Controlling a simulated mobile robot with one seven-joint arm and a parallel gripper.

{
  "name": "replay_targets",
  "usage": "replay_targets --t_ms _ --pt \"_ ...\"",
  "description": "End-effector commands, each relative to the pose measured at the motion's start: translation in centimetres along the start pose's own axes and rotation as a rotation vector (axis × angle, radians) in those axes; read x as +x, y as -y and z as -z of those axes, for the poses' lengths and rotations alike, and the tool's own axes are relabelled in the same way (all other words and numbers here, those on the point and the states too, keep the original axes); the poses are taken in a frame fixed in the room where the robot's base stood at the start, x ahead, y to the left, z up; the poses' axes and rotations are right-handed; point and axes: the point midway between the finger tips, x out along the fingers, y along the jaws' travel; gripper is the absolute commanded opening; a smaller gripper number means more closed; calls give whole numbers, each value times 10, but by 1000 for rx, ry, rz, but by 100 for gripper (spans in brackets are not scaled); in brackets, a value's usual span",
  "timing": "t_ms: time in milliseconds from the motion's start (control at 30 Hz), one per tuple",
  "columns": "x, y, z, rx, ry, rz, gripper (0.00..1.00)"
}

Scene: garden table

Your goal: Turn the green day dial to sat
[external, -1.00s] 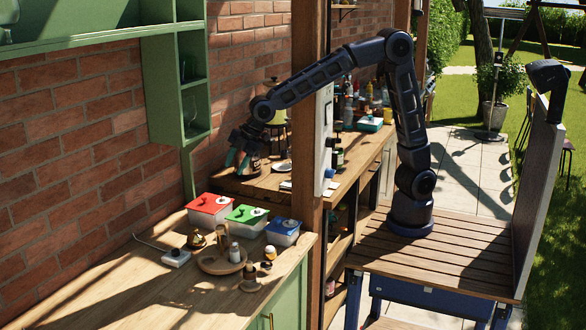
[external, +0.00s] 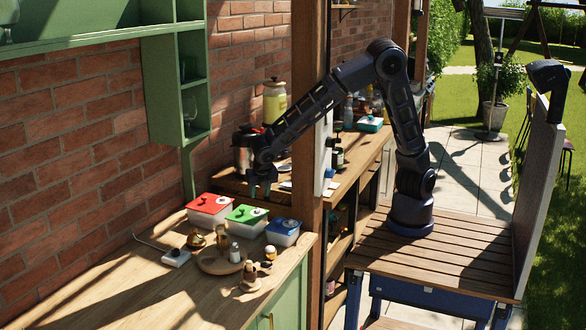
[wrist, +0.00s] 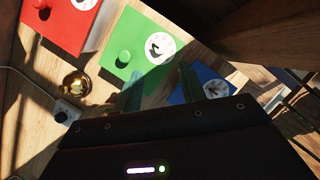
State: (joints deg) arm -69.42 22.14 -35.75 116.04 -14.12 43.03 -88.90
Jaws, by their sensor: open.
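The box with the green lid (external: 246,213) stands on the wooden counter between a red-lidded and a blue-lidded box. Its round white day dial (external: 259,212) lies on the lid beside a green knob. In the wrist view the dial (wrist: 160,48) shows a dark pointer, with the green knob (wrist: 123,57) to its left; the day marks are too small to read. My gripper (external: 261,190) is above and behind the boxes, apart from them. In the wrist view its two fingers (wrist: 160,87) are spread and empty, with the green lid beyond their tips.
The red-lidded box (external: 209,204) and the blue-lidded box (external: 283,228) stand close on either side. A round wooden tray (external: 210,266) with small shakers and a brass bell (external: 196,239) are in front. A wooden post (external: 308,120) rises close to my arm.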

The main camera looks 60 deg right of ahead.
Motion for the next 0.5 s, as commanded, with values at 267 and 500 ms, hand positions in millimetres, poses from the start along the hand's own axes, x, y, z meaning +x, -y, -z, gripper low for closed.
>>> replay_targets --t_ms 267,500 --pt "46 0 1 1 0 2 40" --pt "75 0 0 3 -1 1 40"
